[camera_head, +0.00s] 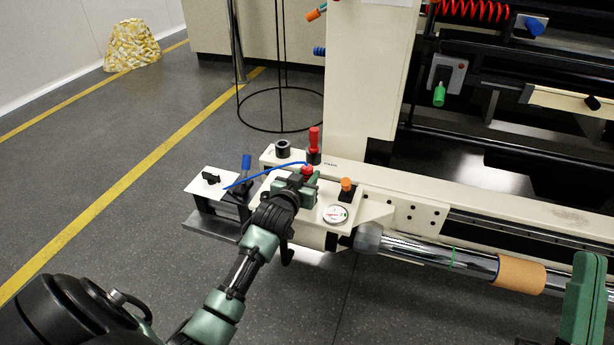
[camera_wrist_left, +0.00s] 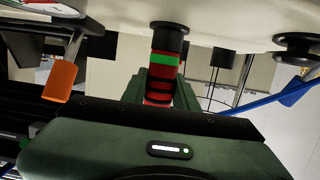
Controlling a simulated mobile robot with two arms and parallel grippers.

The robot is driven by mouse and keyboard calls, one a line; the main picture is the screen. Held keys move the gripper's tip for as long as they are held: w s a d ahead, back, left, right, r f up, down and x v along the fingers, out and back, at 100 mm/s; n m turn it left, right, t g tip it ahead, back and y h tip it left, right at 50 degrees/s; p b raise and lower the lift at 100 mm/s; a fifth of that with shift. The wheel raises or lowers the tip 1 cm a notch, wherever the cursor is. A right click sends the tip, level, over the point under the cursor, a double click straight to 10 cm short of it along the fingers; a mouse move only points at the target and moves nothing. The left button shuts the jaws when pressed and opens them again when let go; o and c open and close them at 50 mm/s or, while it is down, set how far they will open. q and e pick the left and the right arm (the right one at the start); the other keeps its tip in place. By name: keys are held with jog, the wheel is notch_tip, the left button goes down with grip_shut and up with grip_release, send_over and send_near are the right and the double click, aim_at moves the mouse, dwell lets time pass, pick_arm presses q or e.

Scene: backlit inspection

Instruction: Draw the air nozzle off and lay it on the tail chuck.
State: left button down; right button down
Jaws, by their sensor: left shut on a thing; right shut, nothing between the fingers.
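The air nozzle (camera_head: 307,169), a small red piece with a thin blue hose, is between the fingers of my left gripper (camera_head: 299,181). My left gripper (camera_wrist_left: 166,92) is shut on it. In the left wrist view, which looks upside down, a red, black and green-banded piece (camera_wrist_left: 164,68) lines up with a black base on the pale panel; I cannot tell whether they are apart. The tail chuck seems to be the grey cone (camera_head: 368,237) at the chrome shaft's left end, to the right of my left gripper. My right gripper (camera_head: 588,268) is shut and empty at the right edge.
A red-handled lever (camera_head: 314,138) stands just behind my left gripper. An orange knob (camera_head: 347,185) and a round gauge (camera_head: 335,214) lie between it and the chuck. A cardboard core (camera_head: 519,273) is on the shaft. A blue handle (camera_head: 247,162) stands left.

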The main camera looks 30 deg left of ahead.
aim_at(308, 167)
pick_arm(q)
jog(key=c, duration=1.9)
grip_release()
grip_shut()
jog(key=shift+r, duration=0.35)
pick_arm(e)
jog(key=shift+w+f+g, duration=0.65)
jog(key=shift+f+g, duration=0.05)
jog(key=shift+f, duration=0.15)
pick_arm(q)
jog(key=shift+p, duration=0.45)
jog(key=shift+r+p, duration=0.4)
jog(key=shift+r, duration=0.05)
jog(key=shift+r+p, duration=0.4)
jog(key=shift+p, duration=0.05)
jog(key=shift+r+p, duration=0.35)
pick_arm(e)
notch_tip(308, 167, down, 12)
jog(key=w+d+g+h, duration=0.1)
jog(key=w+g+h, duration=0.1)
jog(key=g, duration=0.5)
jog(key=shift+w+f+h, duration=0.15)
jog(key=shift+h, duration=0.25)
